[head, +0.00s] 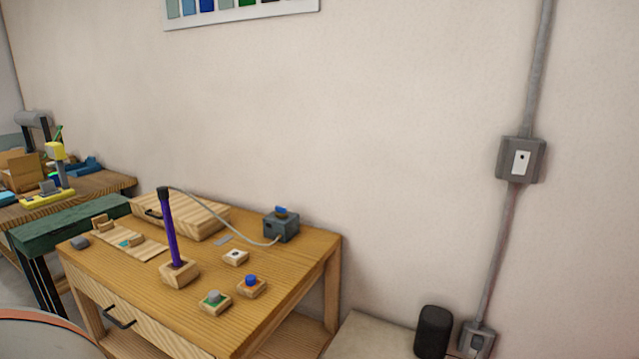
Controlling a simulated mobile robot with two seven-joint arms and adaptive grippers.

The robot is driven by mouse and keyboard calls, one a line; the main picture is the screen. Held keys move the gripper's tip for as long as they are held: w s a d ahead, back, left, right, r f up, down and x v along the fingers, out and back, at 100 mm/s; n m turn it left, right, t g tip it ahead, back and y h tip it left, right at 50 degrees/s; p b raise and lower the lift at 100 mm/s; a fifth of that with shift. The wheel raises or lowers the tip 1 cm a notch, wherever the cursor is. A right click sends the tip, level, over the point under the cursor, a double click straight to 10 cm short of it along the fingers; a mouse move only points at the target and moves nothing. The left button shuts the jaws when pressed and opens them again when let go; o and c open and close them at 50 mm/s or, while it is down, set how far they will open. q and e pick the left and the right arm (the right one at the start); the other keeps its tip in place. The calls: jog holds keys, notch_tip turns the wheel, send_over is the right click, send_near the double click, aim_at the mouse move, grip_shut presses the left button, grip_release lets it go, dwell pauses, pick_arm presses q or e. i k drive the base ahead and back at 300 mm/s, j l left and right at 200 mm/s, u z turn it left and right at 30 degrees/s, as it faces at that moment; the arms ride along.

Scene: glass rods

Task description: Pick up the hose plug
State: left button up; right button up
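The hose plug seems to be the black cap (162,193) on the upper end of a purple rod (171,230). The rod stands nearly upright in a wooden block (179,274) on the wooden table (215,310). A thin grey hose (222,208) runs from the black cap down to the right, to a grey box (281,227) with a blue knob at the table's back right. Neither of my grippers is in view.
Small wooden blocks with a grey button (214,297), a blue button (251,281) and a dark-centred white top (235,253) sit right of the rod. A wooden case (185,213) lies behind it. A black cylinder (433,330) stands at the lower right.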

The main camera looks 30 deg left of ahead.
aim_at(162, 192)
jog(key=u, duration=1.95)
jog(key=j+z, duration=0.1)
jog(key=z, duration=0.35)
jog(key=i+j+z, duration=0.1)
jog(key=z, duration=0.3)
jog(key=i+j+z, duration=0.1)
jog(key=j+z, duration=0.2)
jog(key=j, duration=0.2)
jog(key=j+z, duration=0.55)
jog(key=j, duration=0.9)
jog(key=k+j, duration=0.1)
jog(key=j, duration=1.45)
